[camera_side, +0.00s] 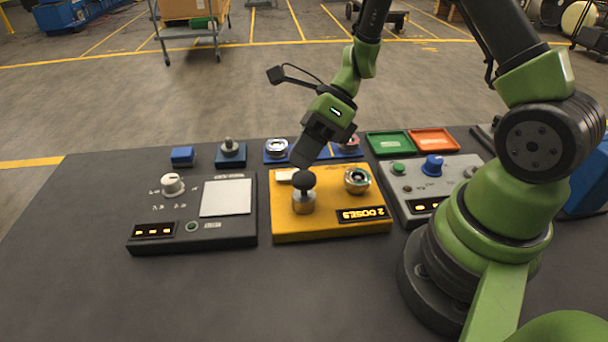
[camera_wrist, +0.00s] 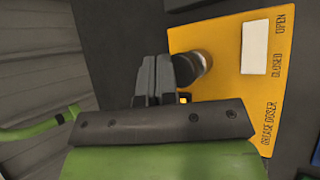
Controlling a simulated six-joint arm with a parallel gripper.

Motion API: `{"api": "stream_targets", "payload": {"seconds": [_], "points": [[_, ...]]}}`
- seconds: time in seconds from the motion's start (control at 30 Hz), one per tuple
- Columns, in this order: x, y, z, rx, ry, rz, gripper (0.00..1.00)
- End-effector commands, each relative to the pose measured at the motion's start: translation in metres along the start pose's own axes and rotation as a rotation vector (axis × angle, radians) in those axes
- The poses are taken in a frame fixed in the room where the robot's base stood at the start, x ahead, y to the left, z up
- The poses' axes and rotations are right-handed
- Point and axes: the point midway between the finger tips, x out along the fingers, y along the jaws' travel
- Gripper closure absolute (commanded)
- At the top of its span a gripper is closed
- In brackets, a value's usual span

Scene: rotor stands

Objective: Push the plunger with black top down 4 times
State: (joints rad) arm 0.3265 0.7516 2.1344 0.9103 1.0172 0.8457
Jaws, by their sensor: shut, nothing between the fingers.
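The plunger has a round black top (camera_side: 304,180) over a steel collar (camera_side: 303,203). It stands upright on the yellow grease doser (camera_side: 330,231), whose lit display (camera_side: 362,214) reads "2 DOSES". My gripper (camera_side: 301,164) is shut and empty, with its fingertips right at the black top; I cannot tell whether they touch it. In the wrist view my gripper (camera_wrist: 154,75) has its fingers together beside the black top (camera_wrist: 186,69). Part of the steel collar (camera_wrist: 205,62) shows there, and the fingers and knob hide some of the doser's yellow face (camera_wrist: 228,94).
A round metal fitting (camera_side: 357,180) stands to the right on the doser. A dark box with a white dial (camera_side: 172,184) is to the left and a grey box with a blue knob (camera_side: 432,165) to the right. Green (camera_side: 390,143) and orange (camera_side: 434,139) trays lie behind. The front table is clear.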

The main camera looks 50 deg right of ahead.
Motion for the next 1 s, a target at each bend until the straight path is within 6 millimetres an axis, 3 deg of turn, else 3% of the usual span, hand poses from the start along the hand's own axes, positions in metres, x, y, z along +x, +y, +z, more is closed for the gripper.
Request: {"api": "stream_targets", "payload": {"seconds": [1.0], "points": [[0.0062, -0.0047, -0.0046, 0.000, 0.000, 0.000, 1.00]]}}
